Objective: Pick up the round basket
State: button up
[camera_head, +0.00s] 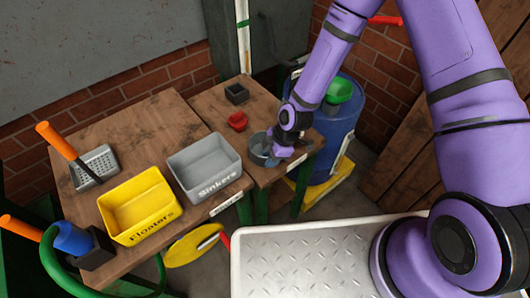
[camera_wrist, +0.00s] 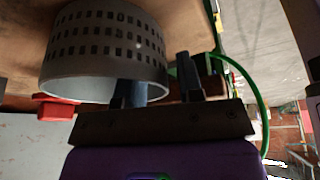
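The round basket (camera_head: 257,152) is a grey pot-like basket on the right-hand wooden table, near its front right corner. In the wrist view the basket (camera_wrist: 100,45) shows rows of small slots in its wall, with its pale rim towards the camera. My gripper (camera_head: 276,154) is at the basket's right side, partly covering it in the head view. In the wrist view my gripper (camera_wrist: 158,78) has its fingers apart. One finger appears inside the rim and the other outside the wall, with a gap visible. The fingertip inside is partly hidden.
A red bowl (camera_head: 238,121) and a small black box (camera_head: 236,94) sit behind the basket. The grey Sinkers bin (camera_head: 207,187) and yellow Floaters bin (camera_head: 143,232) stand to the left. A blue barrel (camera_head: 338,125) with a green funnel (camera_head: 339,91) is close on the right.

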jog(key=shift+c, duration=0.5)
grip_shut()
jog(key=shift+r, duration=5)
